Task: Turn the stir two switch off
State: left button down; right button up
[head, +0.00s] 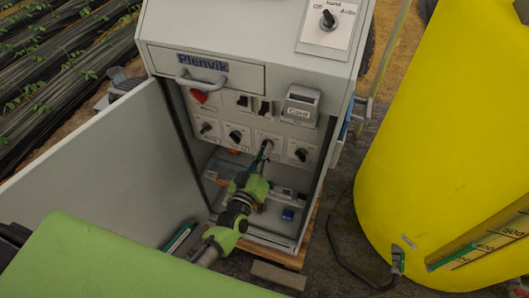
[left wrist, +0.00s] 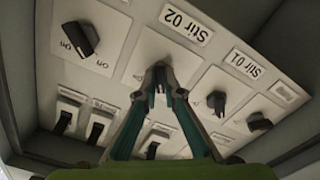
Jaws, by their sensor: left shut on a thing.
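The Stir 02 switch is a dark rotary knob on a white plate (left wrist: 135,72), under the label "Stir 02", which reads upside down in the left wrist view. It is in the lower row of the open cabinet's panel, third from left in the head view. My left gripper (left wrist: 160,76) is shut on the Stir 02 knob, with both fingertips together over it. The fingers hide most of the knob, so its pointing direction cannot be told. In the head view my left gripper (head: 264,151) reaches in at that panel. My right gripper is not in view.
The Stir 01 knob (left wrist: 216,102) sits beside it, and another On/Off knob (left wrist: 80,38) is on the other side. The open cabinet door (head: 100,165) stands left; a yellow tank (head: 450,130) right.

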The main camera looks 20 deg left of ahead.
pick_arm(q)
jog(key=shift+w+r+n, duration=0.15)
jog(key=shift+r+n, duration=0.2)
jog(key=shift+n, duration=0.85)
jog(key=c, duration=2.2)
grip_release()
jog(key=shift+o, duration=0.2)
jog(key=shift+f, duration=0.2)
jog(key=s, duration=1.2)
jog(key=shift+a, duration=0.2)
